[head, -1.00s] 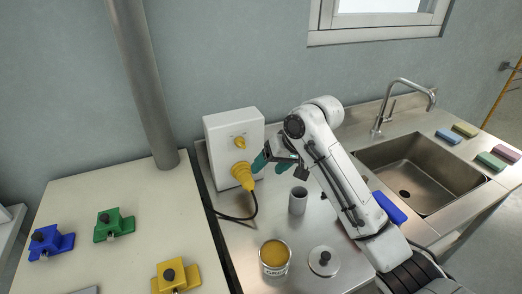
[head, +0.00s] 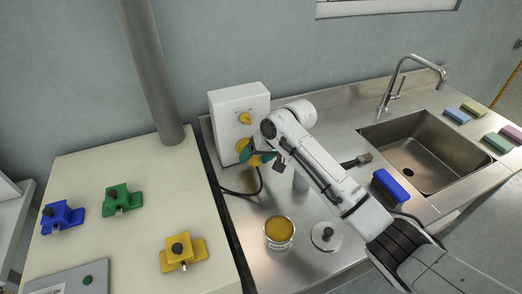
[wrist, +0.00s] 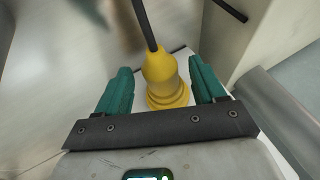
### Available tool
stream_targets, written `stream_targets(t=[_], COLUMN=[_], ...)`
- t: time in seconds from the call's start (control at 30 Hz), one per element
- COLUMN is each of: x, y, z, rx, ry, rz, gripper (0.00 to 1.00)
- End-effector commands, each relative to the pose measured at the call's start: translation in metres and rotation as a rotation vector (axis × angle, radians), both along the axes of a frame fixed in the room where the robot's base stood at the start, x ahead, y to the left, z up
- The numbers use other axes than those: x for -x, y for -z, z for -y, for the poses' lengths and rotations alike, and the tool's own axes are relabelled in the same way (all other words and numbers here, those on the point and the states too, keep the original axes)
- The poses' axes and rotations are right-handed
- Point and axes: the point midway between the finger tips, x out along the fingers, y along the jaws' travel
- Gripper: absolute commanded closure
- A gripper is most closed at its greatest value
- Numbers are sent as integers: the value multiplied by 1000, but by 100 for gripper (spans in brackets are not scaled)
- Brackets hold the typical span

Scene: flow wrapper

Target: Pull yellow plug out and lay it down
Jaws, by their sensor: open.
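The yellow plug (wrist: 160,68) sits in the white wall box (head: 222,112), with a dark cable running from its back end. In the wrist view it lies between the two teal fingers of my gripper (wrist: 162,82), with a visible gap on both sides. My gripper (head: 260,156) is open around the plug at the front of the box. In the head view my gripper and wrist hide most of the plug.
A grey cup (head: 301,181), an open yellow-filled can (head: 279,232) and a lid with a black knob (head: 326,236) stand on the steel counter. A blue block (head: 391,186) lies near the sink (head: 430,155). Blue (head: 62,216), green and yellow fixtures occupy the pale table at left.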

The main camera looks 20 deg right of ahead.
Motion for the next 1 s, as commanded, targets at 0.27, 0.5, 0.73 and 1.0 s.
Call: stream_targets(t=[0.27,0.5,0.73,1.0], x=[-1,-1,-1,-1], y=[3,3,3,3], z=[-1,-1,-1,-1], rx=[0,0,0,0], ry=[0,0,0,0], rz=[-1,-1,-1,-1], gripper=[31,49,71,65])
